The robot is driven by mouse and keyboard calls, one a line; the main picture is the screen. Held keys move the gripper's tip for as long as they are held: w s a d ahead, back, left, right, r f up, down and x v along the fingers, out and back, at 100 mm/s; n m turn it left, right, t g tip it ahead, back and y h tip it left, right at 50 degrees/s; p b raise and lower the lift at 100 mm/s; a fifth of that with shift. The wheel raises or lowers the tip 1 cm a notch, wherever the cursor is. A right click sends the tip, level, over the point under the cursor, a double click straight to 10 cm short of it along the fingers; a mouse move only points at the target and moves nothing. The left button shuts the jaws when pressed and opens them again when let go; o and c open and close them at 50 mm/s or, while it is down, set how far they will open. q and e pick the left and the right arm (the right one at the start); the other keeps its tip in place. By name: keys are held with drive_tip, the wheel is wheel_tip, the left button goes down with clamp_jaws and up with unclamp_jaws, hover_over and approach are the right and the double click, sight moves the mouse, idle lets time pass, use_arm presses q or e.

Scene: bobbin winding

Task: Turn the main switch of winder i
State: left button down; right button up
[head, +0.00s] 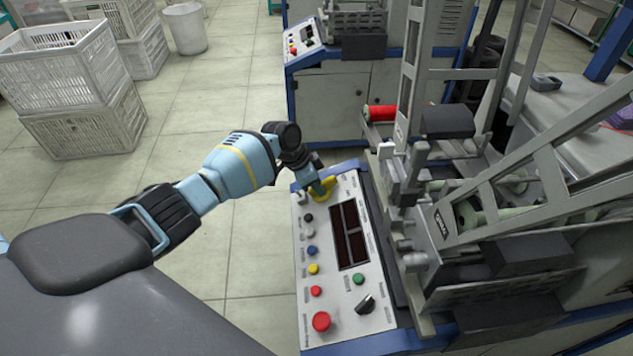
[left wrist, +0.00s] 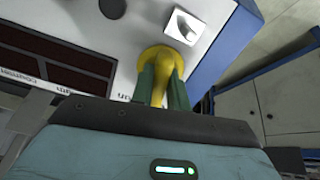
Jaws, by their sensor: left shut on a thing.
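The control panel (head: 335,292) of the winder is a sloping white plate with a blue frame, in the middle of the head view. A yellow rotary switch (head: 327,183) sits near its far end; in the left wrist view the yellow switch (left wrist: 162,58) has a round base and a raised handle. My left gripper (head: 318,188) is at this switch. In the left wrist view its two green fingers (left wrist: 162,88) are shut on the yellow handle, one on each side. The fingers partly hide the handle. My right gripper is in neither view.
The panel also carries a dark display (head: 349,235), several coloured buttons, a red button (head: 321,321) and a black knob (head: 366,303). Metal winder arms (head: 545,180) rise at right. White crates (head: 75,90) stand on the floor at left.

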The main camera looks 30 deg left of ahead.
use_arm(q)
drive_tip(key=n+p, duration=0.1)
drive_tip(key=n, duration=0.2)
drive_tip(key=shift+r, duration=0.1)
drive_tip(key=shift+n, duration=0.3)
drive_tip(key=shift+p, duration=0.3)
drive_tip(key=c, duration=1.4)
unclamp_jaws()
drive_tip(key=shift+o, duration=0.2)
drive_tip(key=p+v, duration=0.1)
drive_tip(key=v, duration=0.5)
drive_tip(key=shift+r+p, duration=0.2)
drive_tip(key=shift+p, duration=0.2)
drive_tip(key=shift+s+a+r, duration=0.25)
drive_tip(key=shift+a+r, duration=0.05)
drive_tip(key=shift+r, duration=0.25)
